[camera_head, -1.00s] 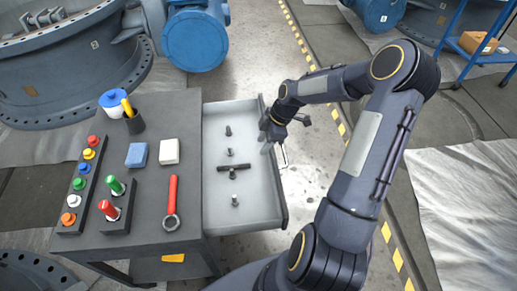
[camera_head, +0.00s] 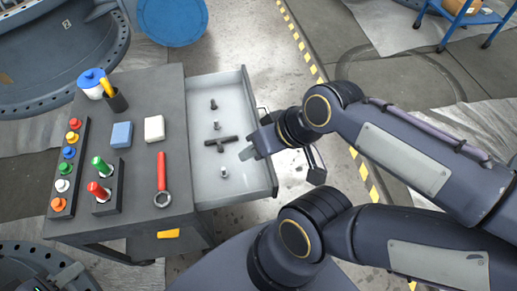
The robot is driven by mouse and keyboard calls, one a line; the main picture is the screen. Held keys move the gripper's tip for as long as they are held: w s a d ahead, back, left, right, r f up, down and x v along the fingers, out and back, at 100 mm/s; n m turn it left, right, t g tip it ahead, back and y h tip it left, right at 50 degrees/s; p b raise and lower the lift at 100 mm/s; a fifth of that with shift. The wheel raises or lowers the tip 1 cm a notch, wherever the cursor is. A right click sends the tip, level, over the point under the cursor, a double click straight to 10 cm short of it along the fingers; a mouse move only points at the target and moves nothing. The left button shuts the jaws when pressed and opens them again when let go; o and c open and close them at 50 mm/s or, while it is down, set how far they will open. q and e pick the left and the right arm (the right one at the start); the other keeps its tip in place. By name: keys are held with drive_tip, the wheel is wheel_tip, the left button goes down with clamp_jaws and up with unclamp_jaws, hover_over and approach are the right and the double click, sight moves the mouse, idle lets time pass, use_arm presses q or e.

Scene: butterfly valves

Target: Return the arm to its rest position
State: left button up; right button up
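My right arm reaches in from the right side, bent back on itself, with its elbow out of view. Its gripper (camera_head: 281,157) is beside the front edge of the open drawer (camera_head: 262,181), with one finger over the drawer and the other outside it. The fingers look wide apart with nothing between them. My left gripper is not in view.
A grey cart (camera_head: 190,215) on the left carries several coloured buttons (camera_head: 70,152), a red wrench (camera_head: 161,175), a blue block (camera_head: 121,135) and a white block (camera_head: 154,128). Bolts and a dark T-shaped piece (camera_head: 222,142) lie in the drawer.

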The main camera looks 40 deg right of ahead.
drive_tip(key=shift+s+a+m, duration=0.2)
drive_tip(key=shift+s+m, duration=0.1)
